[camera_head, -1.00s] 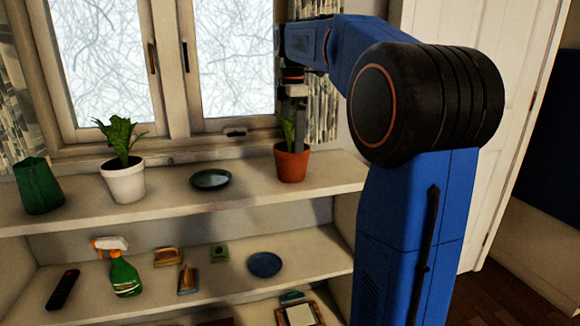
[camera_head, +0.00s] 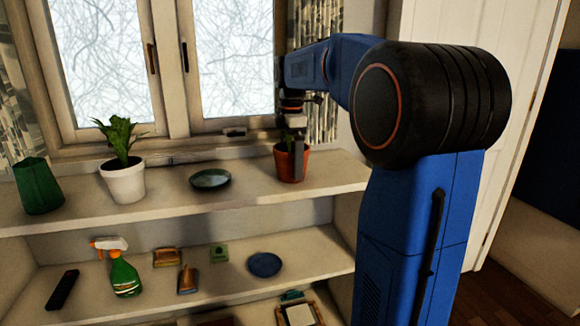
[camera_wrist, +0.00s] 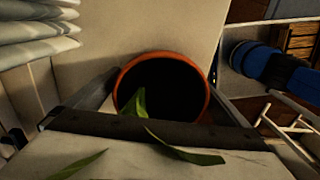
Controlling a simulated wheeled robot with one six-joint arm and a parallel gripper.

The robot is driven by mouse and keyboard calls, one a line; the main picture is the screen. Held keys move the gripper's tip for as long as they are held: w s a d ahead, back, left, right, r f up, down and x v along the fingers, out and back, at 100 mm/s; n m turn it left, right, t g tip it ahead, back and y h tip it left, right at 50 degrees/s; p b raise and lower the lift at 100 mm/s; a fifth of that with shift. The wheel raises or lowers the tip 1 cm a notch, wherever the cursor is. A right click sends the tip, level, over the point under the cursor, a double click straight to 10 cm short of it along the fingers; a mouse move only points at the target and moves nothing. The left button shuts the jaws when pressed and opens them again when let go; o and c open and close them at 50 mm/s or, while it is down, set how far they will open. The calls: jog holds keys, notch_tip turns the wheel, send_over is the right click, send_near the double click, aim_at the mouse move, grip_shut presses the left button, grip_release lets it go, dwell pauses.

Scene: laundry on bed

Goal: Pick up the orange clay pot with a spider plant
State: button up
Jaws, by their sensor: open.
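The orange clay pot (camera_head: 285,166) stands upright on the right part of the top shelf, below the window. Its green plant is mostly hidden by my gripper in the head view. My gripper (camera_head: 299,172) points down at the pot, with a finger in front of the pot's right side. In the wrist view the pot's round orange rim (camera_wrist: 207,98) and dark inside lie between the two open fingers, and a few green leaves (camera_wrist: 187,150) show near the gripper's body. I cannot tell whether the fingers touch the pot.
On the top shelf (camera_head: 235,198) stand a dark green dish (camera_head: 210,179), a white pot with a plant (camera_head: 124,183) and a green vase (camera_head: 38,186). The shelf below holds a spray bottle (camera_head: 124,277), a blue plate (camera_head: 264,265) and a remote (camera_head: 62,290). The window is close behind.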

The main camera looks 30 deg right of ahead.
jog(key=c, duration=1.7)
jog(key=shift+r, duration=0.15)
